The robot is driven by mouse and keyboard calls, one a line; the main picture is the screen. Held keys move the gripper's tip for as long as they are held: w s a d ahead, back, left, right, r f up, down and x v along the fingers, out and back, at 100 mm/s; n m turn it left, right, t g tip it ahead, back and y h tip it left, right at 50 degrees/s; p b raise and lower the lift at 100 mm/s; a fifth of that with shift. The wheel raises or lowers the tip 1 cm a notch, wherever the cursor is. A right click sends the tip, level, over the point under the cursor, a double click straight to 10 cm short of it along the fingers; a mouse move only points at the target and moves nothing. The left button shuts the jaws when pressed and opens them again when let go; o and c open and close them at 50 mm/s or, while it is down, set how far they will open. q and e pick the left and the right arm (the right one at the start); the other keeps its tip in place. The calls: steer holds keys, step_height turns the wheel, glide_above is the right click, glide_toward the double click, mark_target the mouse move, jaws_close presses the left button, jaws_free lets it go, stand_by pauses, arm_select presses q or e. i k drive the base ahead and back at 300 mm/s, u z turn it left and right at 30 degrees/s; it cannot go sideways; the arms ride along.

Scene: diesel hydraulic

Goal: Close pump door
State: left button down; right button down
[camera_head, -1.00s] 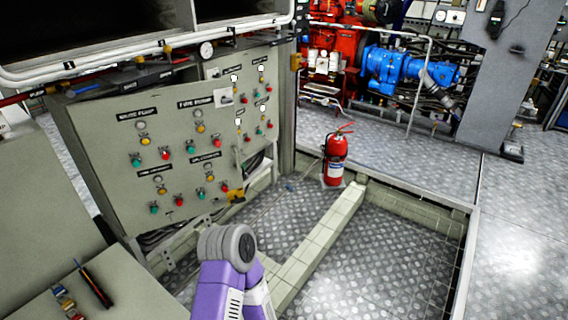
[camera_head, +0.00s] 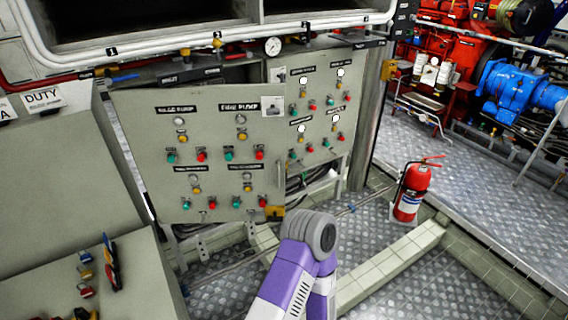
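The pump door (camera_head: 212,155) is a grey-green panel with green, red and yellow buttons and labels that include "BILGE PUMP" and "FIRE PUMP". It stands swung out from the cabinet (camera_head: 326,110) behind it, with a gap showing along its top edge. A handle (camera_head: 280,175) is on its right edge. A purple and grey link of my own arm shows at the bottom centre, in front of and below the door's right corner. No gripper fingers show, and I see no contact with the door.
A red fire extinguisher (camera_head: 411,192) stands on the floor to the right. A low tiled ledge (camera_head: 390,266) crosses the metal floor. A grey console (camera_head: 92,275) fills the lower left. Red and blue machinery (camera_head: 515,90) is at the back right.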

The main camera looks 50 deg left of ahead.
mark_target(185, 122)
steer(key=u, duration=0.95)
steer(key=i, duration=0.95)
steer(key=u, duration=1.05)
